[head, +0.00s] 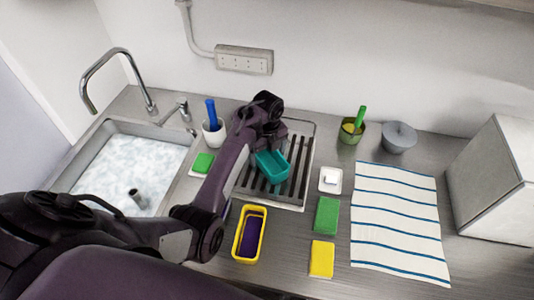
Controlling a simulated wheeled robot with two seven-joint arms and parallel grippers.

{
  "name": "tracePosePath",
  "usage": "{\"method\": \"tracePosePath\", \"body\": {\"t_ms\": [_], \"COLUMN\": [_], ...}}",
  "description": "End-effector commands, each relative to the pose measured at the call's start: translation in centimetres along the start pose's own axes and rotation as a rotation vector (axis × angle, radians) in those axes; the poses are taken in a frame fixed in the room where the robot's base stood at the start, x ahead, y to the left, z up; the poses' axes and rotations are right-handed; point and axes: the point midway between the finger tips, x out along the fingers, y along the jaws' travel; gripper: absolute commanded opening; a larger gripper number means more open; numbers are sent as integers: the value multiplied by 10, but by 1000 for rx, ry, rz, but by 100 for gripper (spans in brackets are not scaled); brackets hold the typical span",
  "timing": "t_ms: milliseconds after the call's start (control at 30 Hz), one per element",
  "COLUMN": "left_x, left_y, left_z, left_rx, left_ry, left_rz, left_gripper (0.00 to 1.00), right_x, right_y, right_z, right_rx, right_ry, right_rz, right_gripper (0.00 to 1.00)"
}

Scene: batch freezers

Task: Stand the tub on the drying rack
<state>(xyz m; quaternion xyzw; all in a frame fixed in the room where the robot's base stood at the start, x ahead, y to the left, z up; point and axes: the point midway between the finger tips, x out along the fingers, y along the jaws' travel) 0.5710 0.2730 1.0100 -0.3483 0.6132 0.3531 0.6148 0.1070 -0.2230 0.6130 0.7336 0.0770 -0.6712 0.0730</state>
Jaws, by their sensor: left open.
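A teal tub (272,166) is on the drying rack (301,183), near the middle of its dark slats. It looks tilted, with its open side partly towards the camera. My left gripper (267,149) is open, right at the tub's back edge. I cannot tell whether its fingers touch the tub. My left arm hides the left part of the rack and the gripper covers its back part. My right gripper is not in view.
A yellow tub (238,252) with a dark purple inside stands in front of the rack. A white cup (213,137) with a blue-handled tool is behind left. The sink (90,165) is left. Green (327,215) and yellow (321,259) sponges and a striped towel (397,235) lie right.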

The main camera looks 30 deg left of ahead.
Motion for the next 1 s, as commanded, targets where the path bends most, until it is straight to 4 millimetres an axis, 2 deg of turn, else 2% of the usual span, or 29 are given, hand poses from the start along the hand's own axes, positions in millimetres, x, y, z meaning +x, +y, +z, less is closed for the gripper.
{"method": "tracePosePath", "body": {"t_ms": [167,467,500,700,1000], "left_x": [-28,-92,-105,-116,-115], "left_y": [-2,-1,1,0,0], "left_z": [0,0,0,0,0], "left_rx": [-1,-2,-1,-1,-1], "left_ry": [-2,-2,-1,-1,0], "left_rz": [-8,-6,0,1,0], "left_gripper": [86,86,86,86,86], "right_x": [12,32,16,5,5], "right_y": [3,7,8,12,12], "right_z": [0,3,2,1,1], "right_rx": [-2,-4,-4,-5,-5], "right_ry": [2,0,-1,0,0], "right_rz": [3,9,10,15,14], "right_gripper": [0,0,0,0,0]}}
